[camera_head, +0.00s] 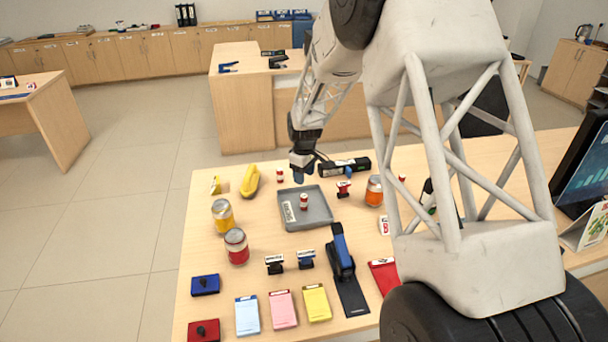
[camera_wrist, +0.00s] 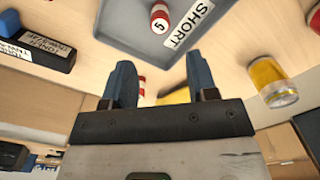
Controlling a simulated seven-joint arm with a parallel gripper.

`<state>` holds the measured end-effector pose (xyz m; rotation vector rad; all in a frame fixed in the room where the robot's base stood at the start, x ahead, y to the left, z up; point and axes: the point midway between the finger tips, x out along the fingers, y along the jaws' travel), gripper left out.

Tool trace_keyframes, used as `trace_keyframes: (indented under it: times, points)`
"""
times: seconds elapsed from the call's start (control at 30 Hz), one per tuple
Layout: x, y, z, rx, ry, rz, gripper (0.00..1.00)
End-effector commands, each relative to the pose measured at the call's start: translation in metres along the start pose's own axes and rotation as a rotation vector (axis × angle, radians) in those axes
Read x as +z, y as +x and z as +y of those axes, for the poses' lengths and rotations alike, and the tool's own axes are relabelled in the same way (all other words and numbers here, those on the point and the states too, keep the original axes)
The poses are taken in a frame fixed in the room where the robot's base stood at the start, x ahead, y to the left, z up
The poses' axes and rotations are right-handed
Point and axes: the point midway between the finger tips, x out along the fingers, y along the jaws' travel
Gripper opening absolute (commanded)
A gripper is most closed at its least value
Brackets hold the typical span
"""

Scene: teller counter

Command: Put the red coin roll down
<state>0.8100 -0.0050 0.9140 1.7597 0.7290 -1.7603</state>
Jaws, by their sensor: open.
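A red coin roll (camera_head: 304,201) with a white band stands in a grey tray (camera_head: 322,219) on the counter. In the wrist view this roll (camera_wrist: 160,18) shows a "5" and lies beyond my fingertips, near the "SHORT" label. My gripper (camera_head: 303,172) is open above the counter, by the tray's far edge, apart from the roll in the tray. Its two blue fingers (camera_wrist: 160,68) are spread. A second red and white roll (camera_head: 280,176) stands on the counter left of my gripper. A red and white piece (camera_wrist: 141,90) shows between the fingers, partly hidden; I cannot tell any contact.
A blue stapler (camera_head: 341,255) and several pads lie in front.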

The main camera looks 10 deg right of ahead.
Motion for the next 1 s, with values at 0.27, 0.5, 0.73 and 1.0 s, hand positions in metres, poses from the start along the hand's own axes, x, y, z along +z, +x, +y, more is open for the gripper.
trace_keyframes:
  times: [0.27, 0.5, 0.73, 1.0]
  points:
    - [0.003, -0.006, -0.003, 0.003, 0.008, 0.003, 0.53]
    - [0.021, -0.040, -0.021, 0.015, 0.058, 0.014, 0.53]
    - [0.054, -0.092, -0.054, 0.032, 0.146, 0.034, 0.53]
    - [0.101, -0.145, -0.101, 0.050, 0.257, 0.060, 0.53]
